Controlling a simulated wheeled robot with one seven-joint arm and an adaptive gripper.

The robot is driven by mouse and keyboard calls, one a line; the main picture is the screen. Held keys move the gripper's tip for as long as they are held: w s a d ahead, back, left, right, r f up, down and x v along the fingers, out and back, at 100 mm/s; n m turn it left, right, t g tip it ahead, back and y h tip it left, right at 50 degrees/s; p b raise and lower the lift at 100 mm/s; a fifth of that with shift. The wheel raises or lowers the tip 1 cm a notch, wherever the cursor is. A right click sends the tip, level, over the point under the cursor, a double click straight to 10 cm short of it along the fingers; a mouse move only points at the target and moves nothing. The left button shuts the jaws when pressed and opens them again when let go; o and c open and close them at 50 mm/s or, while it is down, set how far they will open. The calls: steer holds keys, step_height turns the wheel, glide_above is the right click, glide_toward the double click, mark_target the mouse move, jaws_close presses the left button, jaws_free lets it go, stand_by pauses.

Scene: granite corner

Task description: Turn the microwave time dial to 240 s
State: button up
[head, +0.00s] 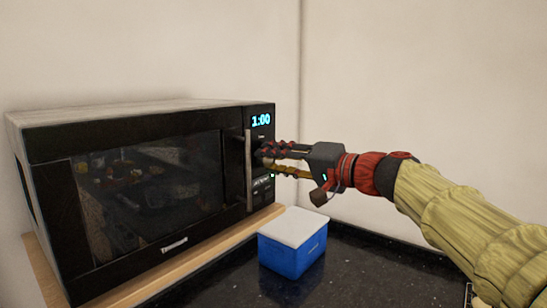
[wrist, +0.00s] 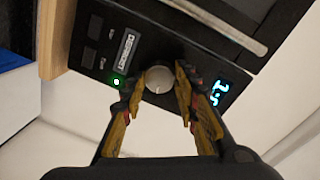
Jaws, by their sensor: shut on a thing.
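The black microwave (head: 45,160) stands at the left with its door closed. Its display (head: 261,120) reads 1:00 in the head view; in the wrist view the display (wrist: 222,86) is only partly readable. The round grey time dial (wrist: 158,79) sits on the control panel between my fingertips in the wrist view; in the head view my fingers hide it. My gripper (head: 268,158) reaches in from the right and is shut on the dial, one finger at each side, as the wrist view (wrist: 160,90) also shows.
A blue box with a white lid (head: 291,228) stands on the dark speckled counter (head: 375,265) just below my gripper. The microwave door handle (head: 248,170) is close to the left of my fingers. A wooden board (head: 190,255) lies under the microwave. Walls meet in a corner behind.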

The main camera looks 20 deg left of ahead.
steer(key=m+p, duration=0.9)
steer(key=m, duration=0.1)
steer(key=m+y+p, duration=0.1)
steer(key=m+p, duration=0.9)
steer(key=m, duration=0.1)
steer(key=m+p, duration=0.9)
steer(key=m, duration=0.2)
steer(key=shift+f+g+y, duration=0.3)
steer(key=shift+f+m+p, duration=0.1)
steer(key=shift+m+p, duration=0.2)
